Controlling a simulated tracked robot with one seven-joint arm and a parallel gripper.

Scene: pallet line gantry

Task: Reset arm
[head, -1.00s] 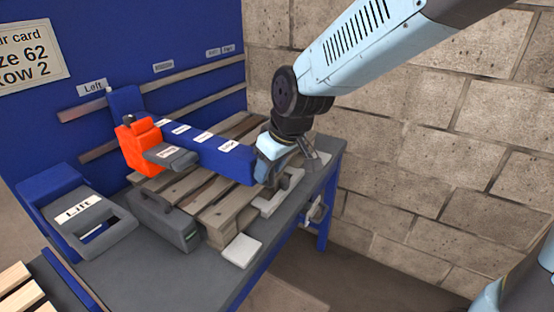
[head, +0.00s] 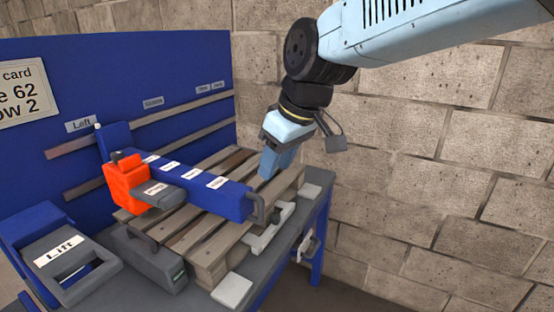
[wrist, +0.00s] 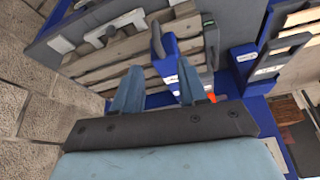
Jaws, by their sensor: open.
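My gripper (head: 276,164) hangs from my light-blue arm in front of the block wall, above the far right part of the wooden pallet (head: 205,240). In the wrist view its two blue fingers (wrist: 158,90) stand apart with nothing held between them. A blue beam (head: 215,190) with white labels and a grey handle at its right end lies across the pallet. The gripper is apart from that handle. An orange block (head: 124,183) with a grey labelled piece sits at the beam's left part.
A grey case (head: 150,262) lies in front of the pallet. A blue panel (head: 60,90) with rails and labels rises behind. White blocks (head: 232,291) lie along the table's right side. Open space lies before the wall (head: 420,190).

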